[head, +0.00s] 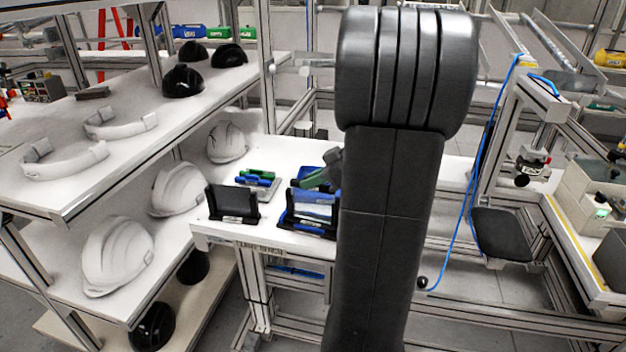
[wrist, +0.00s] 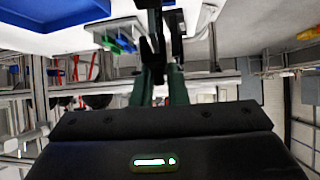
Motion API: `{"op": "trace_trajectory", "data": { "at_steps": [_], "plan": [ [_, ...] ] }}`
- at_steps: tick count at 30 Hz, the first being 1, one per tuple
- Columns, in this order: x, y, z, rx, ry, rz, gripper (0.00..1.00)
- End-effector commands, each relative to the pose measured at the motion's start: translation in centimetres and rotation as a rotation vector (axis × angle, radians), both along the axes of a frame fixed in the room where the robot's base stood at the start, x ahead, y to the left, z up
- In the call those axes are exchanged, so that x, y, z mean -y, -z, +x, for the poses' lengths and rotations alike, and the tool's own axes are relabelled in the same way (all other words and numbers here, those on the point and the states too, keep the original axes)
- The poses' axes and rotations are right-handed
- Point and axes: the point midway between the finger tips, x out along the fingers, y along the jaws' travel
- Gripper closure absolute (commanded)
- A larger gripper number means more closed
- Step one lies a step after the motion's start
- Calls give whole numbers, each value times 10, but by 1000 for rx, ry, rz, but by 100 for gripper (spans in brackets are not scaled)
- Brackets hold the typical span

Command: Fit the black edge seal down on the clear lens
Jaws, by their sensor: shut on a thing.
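The clear lens (head: 313,211) is a pale, see-through panel in a blue and black holder on the white bench, in the head view. My gripper (head: 327,173) is just behind and above this holder, partly hidden by my arm. In the wrist view my gripper (wrist: 157,62) is shut on a narrow dark piece, which I take for the black edge seal (wrist: 155,25). The seal's full shape and its distance from the lens cannot be made out.
A black holder (head: 232,204) stands left of the lens holder. A small tray with green and blue pieces (head: 258,178) lies behind. Shelves with white helmet shells (head: 117,255) are at the left. A blue hose (head: 470,190) hangs at the right.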

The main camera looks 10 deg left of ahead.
Motion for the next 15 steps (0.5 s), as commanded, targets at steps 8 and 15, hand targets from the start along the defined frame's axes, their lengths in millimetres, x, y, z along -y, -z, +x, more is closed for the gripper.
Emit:
{"op": "trace_trajectory", "data": {
  "at_steps": [8,15],
  "plan": [
    [0,7,0,0,0,0,100],
    [0,13,0,0,0,0,100]
  ]
}}
